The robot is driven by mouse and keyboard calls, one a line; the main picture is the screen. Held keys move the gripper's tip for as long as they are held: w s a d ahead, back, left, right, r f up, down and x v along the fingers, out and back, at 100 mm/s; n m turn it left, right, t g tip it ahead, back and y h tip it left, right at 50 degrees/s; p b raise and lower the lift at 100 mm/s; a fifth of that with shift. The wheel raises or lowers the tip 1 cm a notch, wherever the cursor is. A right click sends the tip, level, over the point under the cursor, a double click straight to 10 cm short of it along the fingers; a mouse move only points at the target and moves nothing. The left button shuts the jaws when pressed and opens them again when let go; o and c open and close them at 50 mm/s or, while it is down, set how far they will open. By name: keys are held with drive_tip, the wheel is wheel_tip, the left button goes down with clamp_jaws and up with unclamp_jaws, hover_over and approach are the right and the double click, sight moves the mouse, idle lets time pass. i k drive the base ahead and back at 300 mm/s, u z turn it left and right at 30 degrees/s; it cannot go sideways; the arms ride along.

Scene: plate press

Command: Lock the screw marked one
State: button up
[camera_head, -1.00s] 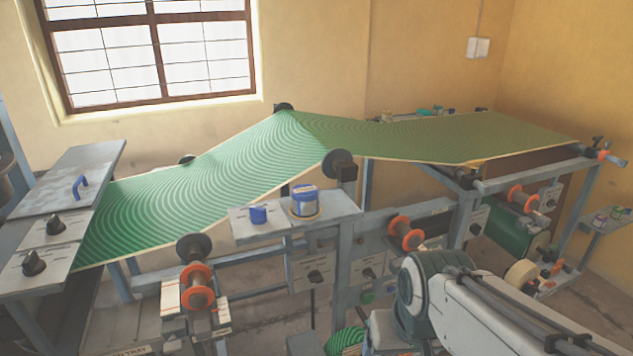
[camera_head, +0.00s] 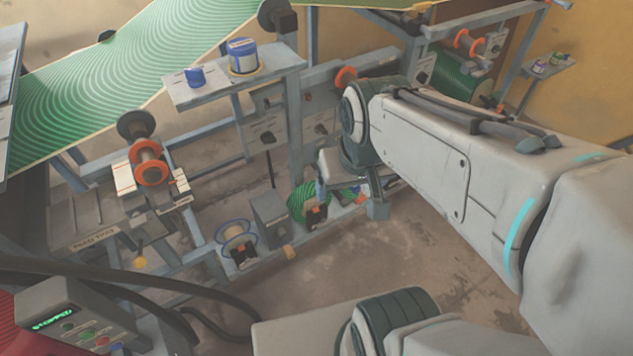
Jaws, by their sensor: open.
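The screw marked one cannot be picked out; no number is readable at this size. Orange-ringed spindles show on the press: one at the left (camera_head: 148,162), one partly behind my arm (camera_head: 345,77) and one at the upper right (camera_head: 466,38). Small dark knobs on labelled grey plates sit under the shelf, a left one (camera_head: 267,138) and a right one (camera_head: 320,129). My arm (camera_head: 430,150) reaches in from the right, its elbow in front of the press frame.
A green patterned sheet (camera_head: 110,75) runs over the press. A shelf (camera_head: 205,93) holds a blue-and-white tin (camera_head: 243,57) and a blue cup (camera_head: 194,77). Spools and a grey box (camera_head: 270,217) stand low on the frame. A control box (camera_head: 75,325) is at lower left. Some floor (camera_head: 320,265) is bare.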

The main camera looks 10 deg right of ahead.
sight(324, 223)
drive_tip(key=u, duration=1.55)
drive_tip(key=k, duration=1.1)
drive_tip(key=z, duration=1.55)
drive_tip(key=i, duration=0.5)
drive_tip(key=u, duration=0.05)
